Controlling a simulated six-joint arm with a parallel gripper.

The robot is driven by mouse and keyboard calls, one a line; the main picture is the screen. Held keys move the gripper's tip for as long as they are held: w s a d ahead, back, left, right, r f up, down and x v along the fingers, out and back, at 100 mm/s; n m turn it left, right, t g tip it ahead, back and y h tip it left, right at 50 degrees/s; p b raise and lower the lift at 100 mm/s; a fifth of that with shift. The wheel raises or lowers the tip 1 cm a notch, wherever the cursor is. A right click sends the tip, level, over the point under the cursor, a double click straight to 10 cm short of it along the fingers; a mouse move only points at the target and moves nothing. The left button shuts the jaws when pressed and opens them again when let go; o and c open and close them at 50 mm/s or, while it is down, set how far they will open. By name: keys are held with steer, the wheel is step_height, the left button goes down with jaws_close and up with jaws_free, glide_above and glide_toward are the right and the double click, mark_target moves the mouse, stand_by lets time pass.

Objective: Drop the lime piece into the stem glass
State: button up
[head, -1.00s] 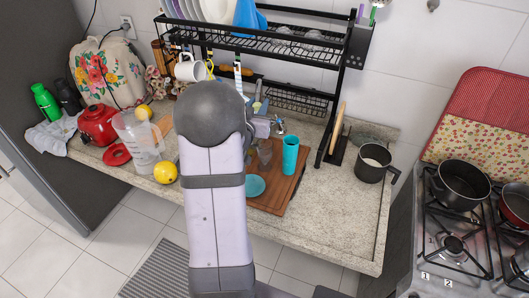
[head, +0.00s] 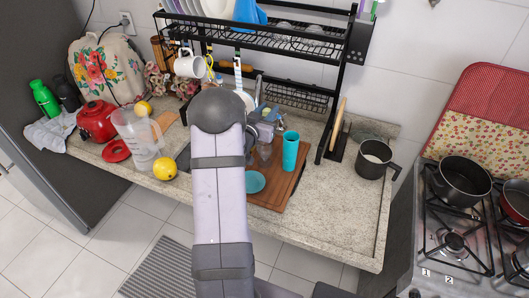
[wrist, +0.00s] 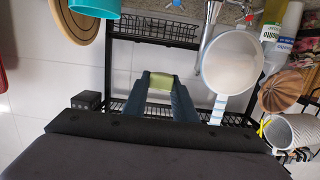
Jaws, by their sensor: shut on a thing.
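My gripper (wrist: 162,80) shows in the wrist view with its two dark fingers shut on a small yellow-green lime piece (wrist: 161,83). The piece sits between the fingertips, apart from anything else as far as I can see. A clear glass (head: 264,152) stands on the wooden board, just right of my arm and left of a turquoise cup (head: 290,150). It is partly covered, and I cannot tell whether it has a stem.
The black oversink rack (head: 265,42) spans the back. A white pan (wrist: 230,62) is close beside the fingers in the wrist view. A jug (head: 137,140) and yellow lemon (head: 165,169) stand left; a dark pot (head: 374,160) stands right. The counter front right is clear.

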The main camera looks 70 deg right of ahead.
steer(key=shift+f+b, duration=1.45)
steer(key=shift+f, duration=1)
steer(key=o, duration=1.1)
steer(key=a+r+b, duration=0.1)
steer(key=a+b, duration=0.2)
steer(key=a, duration=0.4)
steer(key=shift+a, duration=0.15)
